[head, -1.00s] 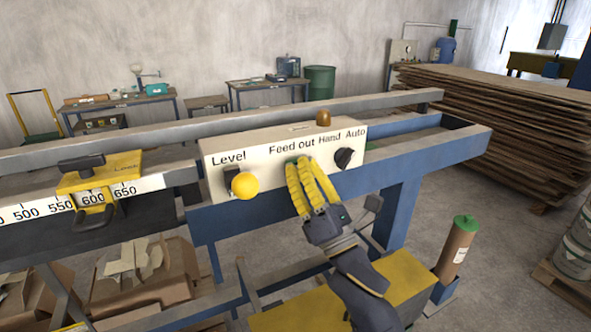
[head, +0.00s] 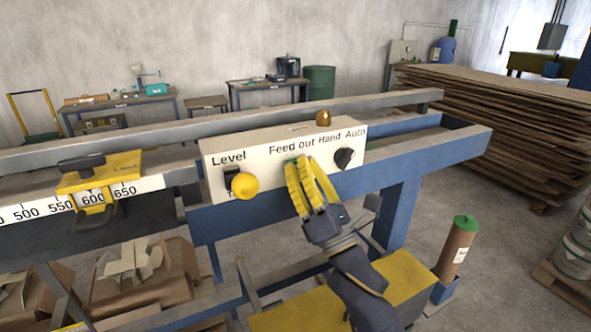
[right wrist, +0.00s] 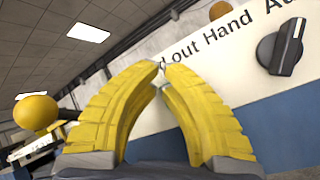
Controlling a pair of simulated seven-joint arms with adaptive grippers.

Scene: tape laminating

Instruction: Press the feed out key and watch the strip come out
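The feed out key (head: 290,161) is a small green piece under the "Feed out" label on the white control box (head: 213,180). It is mostly hidden by my yellow fingertips. My right gripper (head: 296,161) is at the key with its fingertips together. A thin slot or edge (head: 302,127) shows on top of the box; I cannot clearly make out a strip. My left gripper is out of view.
A yellow ball lever (head: 244,187) under "Level" and a black Hand/Auto knob (head: 344,158) flank the key. A brown dome (head: 324,118) tops the box. A yellow clamp (head: 98,174) sits on the ruler rail at left. Stacked boards (head: 480,120) stand at back right.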

